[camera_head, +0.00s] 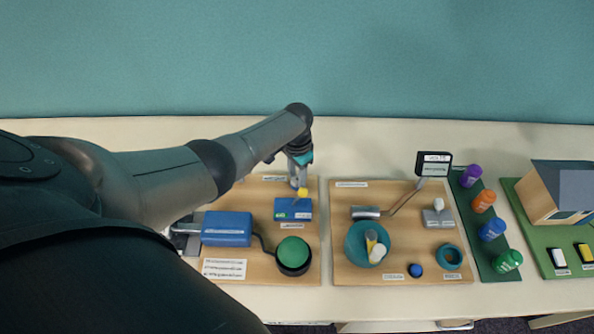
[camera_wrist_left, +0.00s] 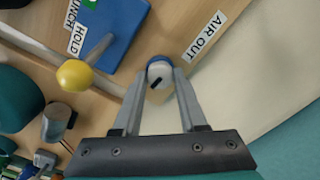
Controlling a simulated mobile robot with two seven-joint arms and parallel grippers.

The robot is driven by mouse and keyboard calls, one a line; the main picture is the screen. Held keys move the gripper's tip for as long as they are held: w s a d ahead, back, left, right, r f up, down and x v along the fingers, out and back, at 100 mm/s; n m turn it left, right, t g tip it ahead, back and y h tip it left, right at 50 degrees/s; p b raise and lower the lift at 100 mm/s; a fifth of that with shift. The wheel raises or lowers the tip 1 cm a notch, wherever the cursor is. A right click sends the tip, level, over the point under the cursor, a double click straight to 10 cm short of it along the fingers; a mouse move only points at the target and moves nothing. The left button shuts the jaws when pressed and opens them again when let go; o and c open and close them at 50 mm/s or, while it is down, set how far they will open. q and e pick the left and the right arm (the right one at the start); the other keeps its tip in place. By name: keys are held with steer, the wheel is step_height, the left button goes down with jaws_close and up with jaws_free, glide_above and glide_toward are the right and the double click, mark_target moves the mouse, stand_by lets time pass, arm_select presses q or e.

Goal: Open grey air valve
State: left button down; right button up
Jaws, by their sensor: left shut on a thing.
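The grey air valve (camera_wrist_left: 160,74) is a small round light grey knob with a black bar mark on its top and blue at its edge. It sits on the wooden board by the "AIR OUT" label (camera_wrist_left: 206,35). My left gripper (camera_head: 298,176) reaches over the back of the left board. In the left wrist view its two fingers (camera_wrist_left: 157,82) are on either side of the knob and shut on it. The arm and gripper hide the valve in the head view. My right gripper is in neither view.
Close by stands a blue box (camera_head: 287,212) with a yellow-ball lever (camera_head: 302,192). The board also carries a blue pump-like block (camera_head: 226,229) and a green dome (camera_head: 293,251). A second board (camera_head: 345,275) with a teal bowl (camera_head: 356,256) lies to the right.

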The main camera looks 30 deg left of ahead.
mark_target(297, 180)
arm_select(q)
steer(key=shift+n, duration=0.6)
steer(key=shift+c, duration=2.3)
jaws_free()
step_height(297, 180, up, 15)
steer(key=p, duration=0.4)
steer(key=shift+r, duration=0.15)
